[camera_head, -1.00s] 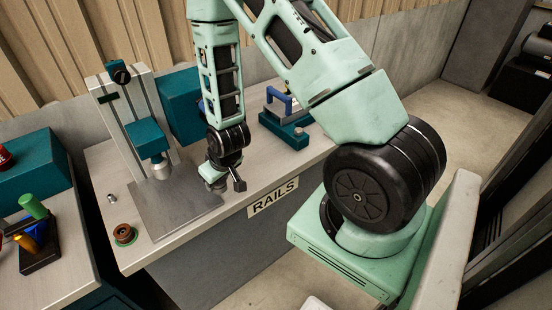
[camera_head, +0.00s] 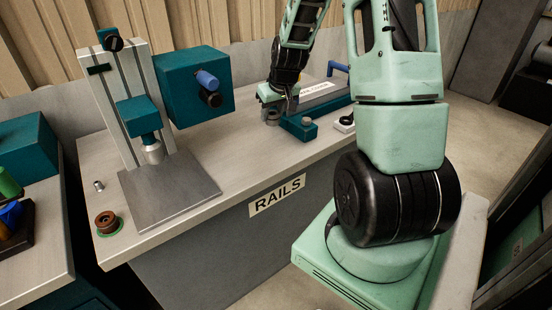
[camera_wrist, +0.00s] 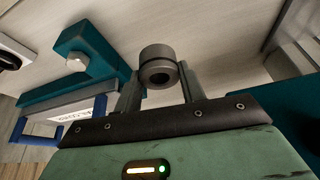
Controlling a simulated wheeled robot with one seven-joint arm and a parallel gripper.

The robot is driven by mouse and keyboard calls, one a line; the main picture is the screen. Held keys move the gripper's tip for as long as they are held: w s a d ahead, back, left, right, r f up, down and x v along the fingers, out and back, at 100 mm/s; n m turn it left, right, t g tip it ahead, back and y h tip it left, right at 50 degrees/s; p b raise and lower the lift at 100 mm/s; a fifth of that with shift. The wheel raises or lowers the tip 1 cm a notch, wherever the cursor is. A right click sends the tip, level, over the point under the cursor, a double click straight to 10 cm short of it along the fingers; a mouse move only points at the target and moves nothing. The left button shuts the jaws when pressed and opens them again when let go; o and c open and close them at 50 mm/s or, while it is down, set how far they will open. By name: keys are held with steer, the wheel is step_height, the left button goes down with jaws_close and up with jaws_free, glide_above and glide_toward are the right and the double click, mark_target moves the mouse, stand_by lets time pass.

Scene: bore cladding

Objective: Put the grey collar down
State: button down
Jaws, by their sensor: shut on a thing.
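The grey collar (camera_wrist: 157,66) is a short dark grey ring with a hole in its end, seen between my two fingers in the wrist view. My gripper (camera_wrist: 160,82) is shut on it. In the head view my gripper (camera_head: 272,104) is low over the back of the bench, pointing down, with the collar (camera_head: 272,118) showing just under it. I cannot tell whether the collar touches the bench top (camera_head: 222,146) or hangs slightly above it.
A teal fixture with a blue handle (camera_head: 299,127) is close on the right of my gripper. A teal box (camera_head: 190,88) with blue and black knobs is to the left. Further left are a press with a steel plate (camera_head: 170,195), a brown spool (camera_head: 106,221) and a small metal cylinder (camera_head: 98,186).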

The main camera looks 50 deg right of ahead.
steer(key=shift+s+d, duration=0.2)
steer(key=shift+d, duration=0.3)
step_height(320, 180, down, 10)
steer(key=shift+r, duration=0.2)
steer(key=shift+f, duration=0.1)
steer(key=c, duration=0.8)
jaws_free()
steer(key=shift+c, duration=0.2)
